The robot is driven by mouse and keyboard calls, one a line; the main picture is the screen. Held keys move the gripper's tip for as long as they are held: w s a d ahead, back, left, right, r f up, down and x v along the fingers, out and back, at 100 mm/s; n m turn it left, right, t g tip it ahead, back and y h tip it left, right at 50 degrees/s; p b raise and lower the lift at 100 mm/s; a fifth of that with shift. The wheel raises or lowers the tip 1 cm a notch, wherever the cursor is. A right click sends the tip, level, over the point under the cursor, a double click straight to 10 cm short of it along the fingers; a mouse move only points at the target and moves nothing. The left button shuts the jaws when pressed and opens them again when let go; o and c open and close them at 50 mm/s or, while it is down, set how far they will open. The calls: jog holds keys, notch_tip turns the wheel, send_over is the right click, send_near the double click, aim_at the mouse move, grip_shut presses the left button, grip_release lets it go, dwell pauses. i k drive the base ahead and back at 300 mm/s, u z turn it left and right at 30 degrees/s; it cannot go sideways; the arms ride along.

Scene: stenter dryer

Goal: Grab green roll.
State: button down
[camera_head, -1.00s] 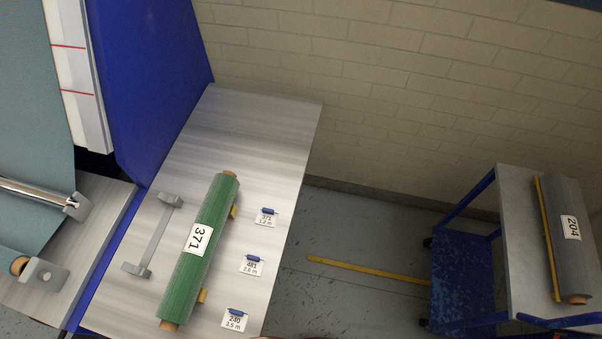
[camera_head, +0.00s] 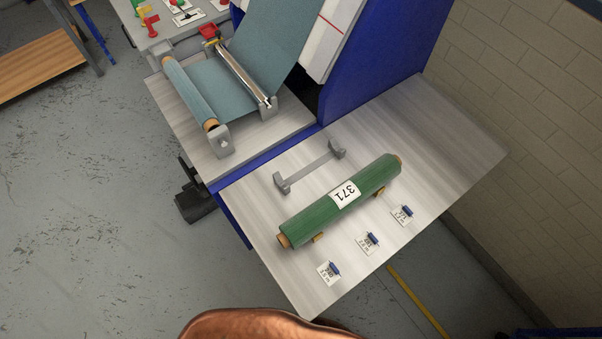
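The green roll (camera_head: 366,188) lies on the metal side table (camera_head: 459,147), slanting from lower left to upper right. It has brown core ends and a white label reading 371. Small yellow supports (camera_head: 318,238) show at its lower side. My gripper is not in the view. A copper-coloured rounded shape at the bottom edge is cut off, and I cannot tell what it is.
A grey bracket bar (camera_head: 309,167) stands beside the roll. Several small tags with blue pieces, one being this tag (camera_head: 370,241), lie on the table's near side. A teal fabric roll (camera_head: 188,92) sits in the machine at upper left. Open grey floor (camera_head: 90,220) lies left.

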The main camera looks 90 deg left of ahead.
aim_at(311, 220)
jog(key=u, duration=2.65)
jog(key=k, duration=0.15)
jog(key=u, duration=0.15)
